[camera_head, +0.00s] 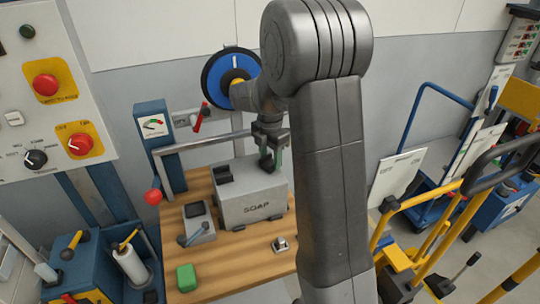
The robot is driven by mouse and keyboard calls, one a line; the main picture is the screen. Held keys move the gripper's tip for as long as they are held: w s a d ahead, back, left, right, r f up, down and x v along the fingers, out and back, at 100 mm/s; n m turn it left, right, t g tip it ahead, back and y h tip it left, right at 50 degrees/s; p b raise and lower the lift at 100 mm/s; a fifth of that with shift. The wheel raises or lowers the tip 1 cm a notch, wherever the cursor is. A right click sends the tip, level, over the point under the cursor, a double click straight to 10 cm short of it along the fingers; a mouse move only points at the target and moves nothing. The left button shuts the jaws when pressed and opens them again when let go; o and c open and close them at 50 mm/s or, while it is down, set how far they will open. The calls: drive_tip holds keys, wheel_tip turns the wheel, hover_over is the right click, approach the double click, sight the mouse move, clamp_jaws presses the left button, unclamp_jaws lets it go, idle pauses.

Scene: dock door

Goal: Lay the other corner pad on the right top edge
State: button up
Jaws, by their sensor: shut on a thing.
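My gripper (268,161) points down at the right part of the box top and is shut on the other corner pad, which is small, dark and mostly hidden by the fingers. The pad is at or just above the right top edge; I cannot tell whether it touches the box. My arm hides the area just right of the box.
The wooden bench (231,261) also holds a grey device with a lever (197,224), a green block (186,278) and a small metal piece (281,245). A metal rail (205,141) runs behind the box. A red ball knob (153,197) sits at the left.

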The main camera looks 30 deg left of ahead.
drive_tip(key=o, duration=1)
drive_tip(key=shift+f, duration=0.1)
drive_tip(key=shift+c, duration=0.2)
wheel_tip(320, 180, up, 12)
drive_tip(key=shift+r+b, duration=0.2)
drive_tip(key=shift+b, duration=0.2)
drive_tip(key=shift+c, duration=0.5)
